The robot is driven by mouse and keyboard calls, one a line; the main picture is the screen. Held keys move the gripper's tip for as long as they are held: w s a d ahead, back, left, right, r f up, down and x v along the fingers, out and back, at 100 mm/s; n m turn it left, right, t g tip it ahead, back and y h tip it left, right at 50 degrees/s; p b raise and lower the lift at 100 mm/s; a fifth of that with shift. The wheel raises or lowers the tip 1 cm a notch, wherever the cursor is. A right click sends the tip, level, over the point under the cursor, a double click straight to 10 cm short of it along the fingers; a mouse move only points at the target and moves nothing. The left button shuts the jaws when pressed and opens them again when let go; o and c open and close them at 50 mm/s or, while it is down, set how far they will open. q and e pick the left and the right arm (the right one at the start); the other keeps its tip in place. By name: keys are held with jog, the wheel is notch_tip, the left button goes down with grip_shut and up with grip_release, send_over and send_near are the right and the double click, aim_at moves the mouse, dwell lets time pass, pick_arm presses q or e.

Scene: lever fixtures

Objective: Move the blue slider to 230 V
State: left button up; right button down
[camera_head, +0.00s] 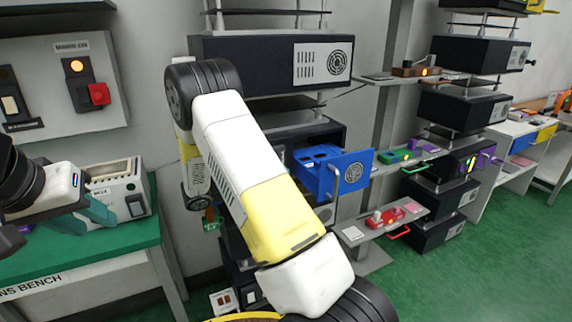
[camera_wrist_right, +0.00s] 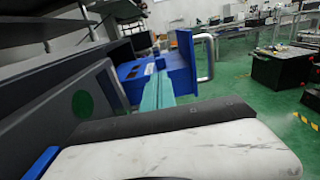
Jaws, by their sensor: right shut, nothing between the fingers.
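I cannot make out a blue slider or a 230 V mark in either view. A pale boxed device (camera_head: 122,190) with a dark front switch and a small label stands on the green bench. My left gripper (camera_head: 88,214) has teal fingers and is close in front of this device, covering part of it. Its finger gap is unclear. My right arm crosses the middle of the head view, and its gripper is hidden there. In the right wrist view my right gripper (camera_wrist_right: 158,92) is shut and empty, near a blue drawer (camera_wrist_right: 181,65).
The blue drawer (camera_head: 333,173) sticks out of a dark cabinet behind my right arm. A wall panel (camera_head: 65,85) with a lit orange lamp and red switch is above the bench (camera_head: 85,258). Shelves with green and red fixtures stand at right. Green floor is clear at the lower right.

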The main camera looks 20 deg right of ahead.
aim_at(315, 164)
jog(key=d, duration=0.9)
jog(key=shift+w+d, duration=0.15)
jog(key=shift+w, duration=0.2)
jog(key=shift+w+d, duration=0.2)
jog(key=shift+d, duration=2.1)
jog(key=s+a, duration=0.1)
jog(key=a, duration=2.3)
jog(key=shift+s+a, duration=0.15)
jog(key=shift+s, duration=0.25)
